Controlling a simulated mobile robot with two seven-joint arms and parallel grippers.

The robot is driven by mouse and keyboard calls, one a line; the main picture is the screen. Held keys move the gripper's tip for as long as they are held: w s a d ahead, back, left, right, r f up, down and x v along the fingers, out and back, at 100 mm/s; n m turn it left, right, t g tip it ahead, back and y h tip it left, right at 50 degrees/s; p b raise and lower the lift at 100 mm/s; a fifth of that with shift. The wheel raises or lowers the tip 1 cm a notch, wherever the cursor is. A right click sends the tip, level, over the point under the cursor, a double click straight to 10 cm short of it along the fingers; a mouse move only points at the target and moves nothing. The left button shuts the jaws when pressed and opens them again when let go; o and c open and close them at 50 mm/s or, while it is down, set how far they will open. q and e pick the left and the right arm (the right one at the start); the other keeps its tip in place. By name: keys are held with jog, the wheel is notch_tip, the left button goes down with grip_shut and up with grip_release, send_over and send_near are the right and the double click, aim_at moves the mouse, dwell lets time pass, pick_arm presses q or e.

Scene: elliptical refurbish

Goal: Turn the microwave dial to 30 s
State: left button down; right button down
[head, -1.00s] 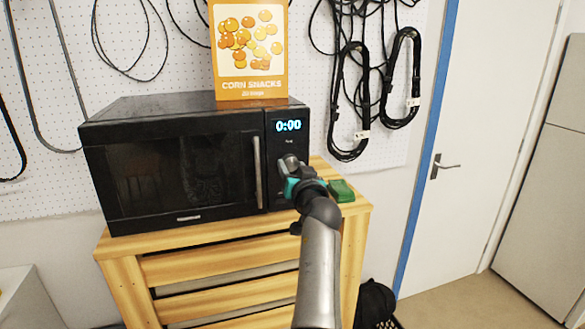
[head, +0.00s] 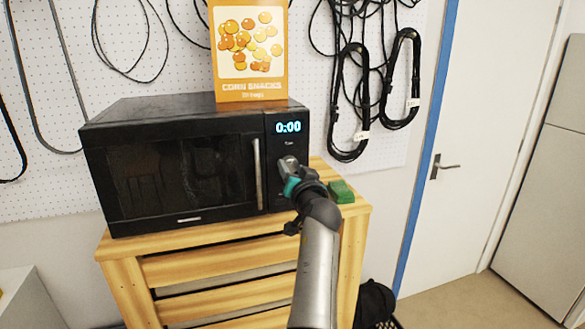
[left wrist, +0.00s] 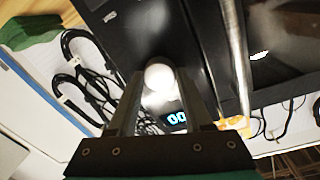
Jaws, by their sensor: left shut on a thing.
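The black microwave (head: 160,160) stands on a wooden slatted stand, its door shut. Its display (head: 288,127) reads 0:00. My right gripper is not in view.
An orange corn snacks box (head: 249,50) stands on the microwave. The vertical door handle (head: 258,172) is close to my left gripper. A green object (head: 341,191) lies on the wooden stand (head: 215,242) at the right. Black cables hang on the pegboard behind.

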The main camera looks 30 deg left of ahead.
pick_arm(q)
jog(key=shift+r+m+p, duration=0.1)
jog(key=shift+m+p, duration=0.6)
jog(key=shift+m, duration=1.1)
jog(key=shift+c, duration=1.6)
grip_release()
